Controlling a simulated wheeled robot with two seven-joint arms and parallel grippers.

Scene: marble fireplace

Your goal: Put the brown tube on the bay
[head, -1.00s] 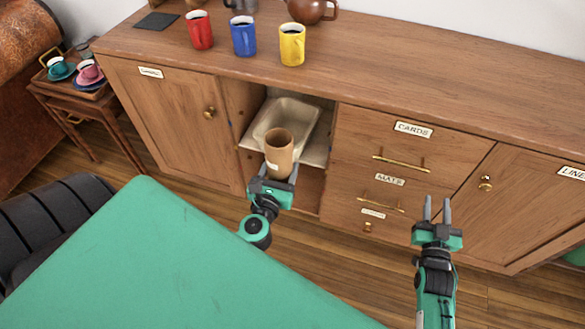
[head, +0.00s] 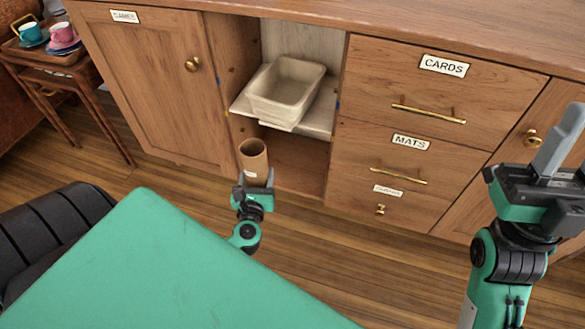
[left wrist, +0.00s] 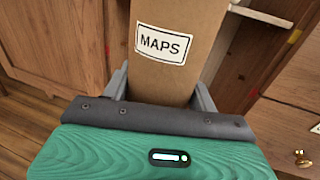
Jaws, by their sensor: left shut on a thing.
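The brown tube (head: 254,163) is an open-topped cardboard cylinder, upright, with a MAPS label that reads clearly in the left wrist view (left wrist: 180,75). My left gripper (head: 255,185) is shut on its lower part, in front of the cabinet. The bay (head: 298,168) is the doorless opening between the left door and the drawers. A shelf (head: 318,122) divides it, and the space below the shelf looks empty. The tube appears in front of the bay's lower left side. My right gripper (head: 562,150) is empty at the right edge, its fingers apart.
A beige tray (head: 287,92) sits on the bay's shelf, its front reaching the shelf edge. The CARDS (head: 430,95) and MATS (head: 400,160) drawers are shut on the right. The left door (head: 145,80) is shut.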

